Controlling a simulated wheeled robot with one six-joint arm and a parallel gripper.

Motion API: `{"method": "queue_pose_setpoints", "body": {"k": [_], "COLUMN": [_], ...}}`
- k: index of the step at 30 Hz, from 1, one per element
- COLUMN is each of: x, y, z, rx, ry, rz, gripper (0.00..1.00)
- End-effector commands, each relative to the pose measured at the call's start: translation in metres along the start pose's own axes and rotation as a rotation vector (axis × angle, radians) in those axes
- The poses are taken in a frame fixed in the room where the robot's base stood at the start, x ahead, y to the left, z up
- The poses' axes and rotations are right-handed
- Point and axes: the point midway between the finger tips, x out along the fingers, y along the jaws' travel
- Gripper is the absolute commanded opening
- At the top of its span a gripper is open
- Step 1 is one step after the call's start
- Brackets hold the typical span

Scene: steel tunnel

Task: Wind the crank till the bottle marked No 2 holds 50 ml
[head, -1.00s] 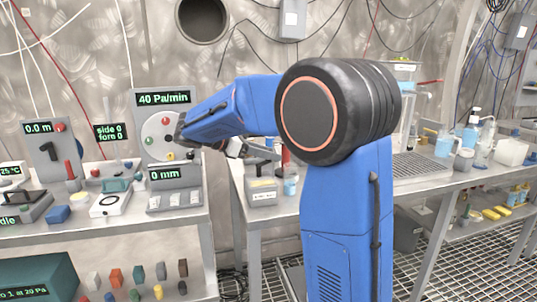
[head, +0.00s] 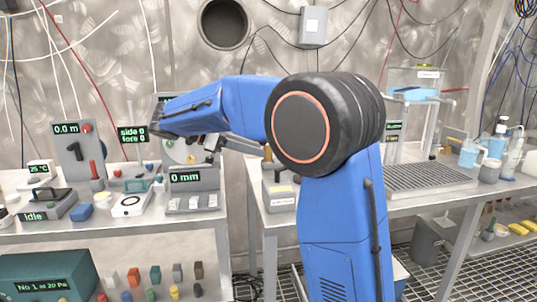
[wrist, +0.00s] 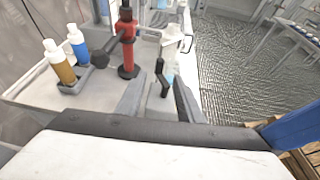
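My gripper (wrist: 160,94) is open in the wrist view, its two grey fingers well apart. A small upright black handle (wrist: 162,75) shows between and beyond the fingertips; I cannot tell whether it is the crank. Close behind it stands a clear vessel with pale blue liquid (wrist: 170,66). To the left is a red post (wrist: 126,42) on a dark round foot, with a black ball-ended arm. No mark No 2 or volume is readable. In the head view my gripper (head: 215,146) is small at the end of the blue arm, which hides much of the right bench.
An amber bottle (wrist: 60,66) and a blue bottle (wrist: 78,44) stand in a grey holder at left in the wrist view. The left bench carries a 0 mm display box (head: 195,178) and a 0.0 m panel (head: 72,150). A drain grid (head: 432,180) lies on the right bench.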

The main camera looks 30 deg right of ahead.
Motion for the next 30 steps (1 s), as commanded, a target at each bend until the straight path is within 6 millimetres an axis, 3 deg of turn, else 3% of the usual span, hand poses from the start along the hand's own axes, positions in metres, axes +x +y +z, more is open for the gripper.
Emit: {"method": "queue_pose_setpoints", "body": {"k": [3, 9, 21, 25, 30], "x": [-0.021, -0.043, -0.049, -0.048, -0.04], "y": [0.0, 0.001, 0.0, 0.001, 0.003], "z": [0.0, 0.0, 0.0, 0.001, 0.006], "rx": [0.0, 0.001, 0.001, 0.024, 0.217], "ry": [0.001, 0.002, 0.002, 0.008, 0.055], "rz": [0.002, 0.004, 0.004, 0.003, -0.012], "gripper": [0.34, 0.34, 0.34, 0.03, 0.0]}}
